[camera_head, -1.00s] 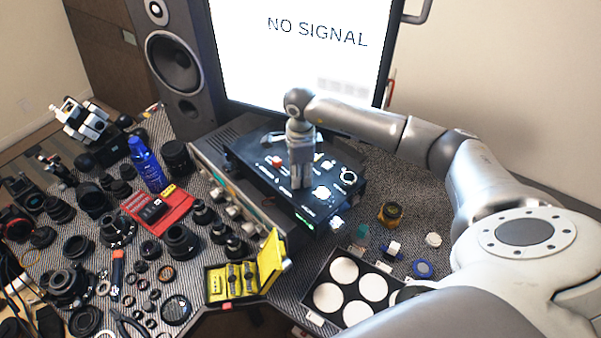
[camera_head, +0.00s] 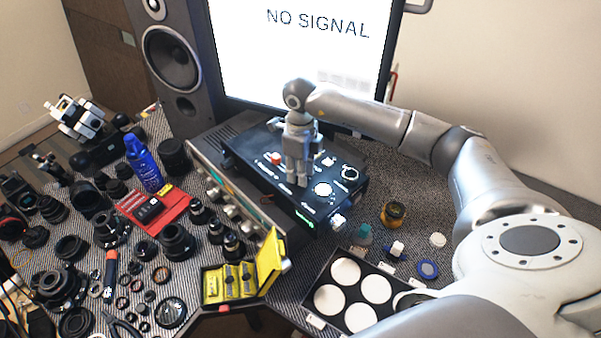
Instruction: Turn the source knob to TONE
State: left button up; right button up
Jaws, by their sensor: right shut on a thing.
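A white round knob (camera_head: 323,189) and a dark ringed dial (camera_head: 350,173) show to the right of the fingers. The label at the gripped knob cannot be read. My left gripper is not in view.
The monitor (camera_head: 300,60) reads NO SIGNAL. A speaker (camera_head: 172,65) stands to its left. Lens parts crowd the left of the table. A yellow case (camera_head: 268,262), a tray of white discs (camera_head: 322,283) and an amber jar (camera_head: 392,215) are in front.

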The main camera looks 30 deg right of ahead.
jog(key=shift+m, duration=0.6)
jog(key=shift+r, duration=0.1)
jog(key=o, duration=1)
jog(key=shift+o, duration=0.2)
notch_tip(320, 180, up, 12)
dwell(0.3)
